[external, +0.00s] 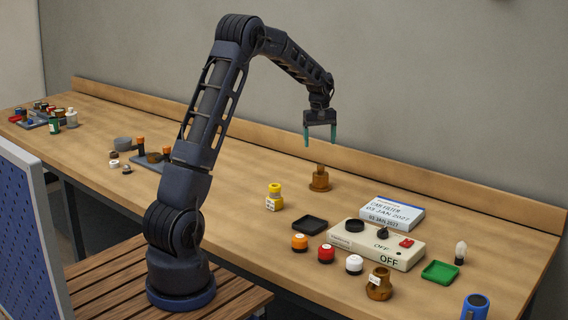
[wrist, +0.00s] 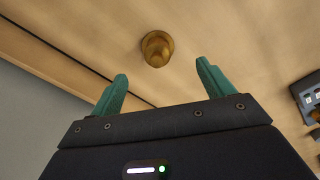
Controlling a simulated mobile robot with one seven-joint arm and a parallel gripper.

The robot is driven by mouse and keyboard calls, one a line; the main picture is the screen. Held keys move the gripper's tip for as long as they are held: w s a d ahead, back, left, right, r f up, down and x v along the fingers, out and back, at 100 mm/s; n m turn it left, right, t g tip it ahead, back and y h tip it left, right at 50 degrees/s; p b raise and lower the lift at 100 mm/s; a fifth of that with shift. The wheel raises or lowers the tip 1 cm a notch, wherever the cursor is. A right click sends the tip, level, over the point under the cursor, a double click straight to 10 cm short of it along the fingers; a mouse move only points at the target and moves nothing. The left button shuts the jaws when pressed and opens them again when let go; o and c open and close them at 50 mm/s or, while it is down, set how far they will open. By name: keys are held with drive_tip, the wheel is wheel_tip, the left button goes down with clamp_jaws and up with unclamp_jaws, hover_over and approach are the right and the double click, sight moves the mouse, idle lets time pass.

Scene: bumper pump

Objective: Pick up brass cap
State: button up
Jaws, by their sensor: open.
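A brass piece, which looks like the brass cap (external: 319,181), stands upright on the wooden bench with a wide round base and a narrower top. In the wrist view the brass cap (wrist: 157,49) shows beyond the fingertips, between them from side to side. My gripper (external: 320,138) hangs above the cap, apart from it, with its two green fingers pointing down. In the wrist view my gripper (wrist: 162,70) is open with nothing between the fingers.
A yellow bottle (external: 274,198) and a black tray (external: 309,225) stand nearby. A beige control box (external: 400,256), a labelled amber jar (external: 379,286), a green tray (external: 440,272) and a blue cylinder (external: 475,308) are towards the right. A raised back ledge (external: 400,178) runs behind the cap.

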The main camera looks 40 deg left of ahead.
approach(321, 174)
drive_tip(key=shift+w+a+n, duration=0.25)
drive_tip(key=shift+w+n, duration=0.15)
drive_tip(key=shift+w, duration=0.4)
wheel_tip(321, 174, down, 5)
drive_tip(key=shift+f, duration=0.25)
drive_tip(key=shift+a+f, duration=0.15)
drive_tip(key=shift+f, duration=1.2)
drive_tip(key=shift+a+f, duration=0.15)
drive_tip(key=shift+f, duration=1.2)
drive_tip(key=c, duration=1.3)
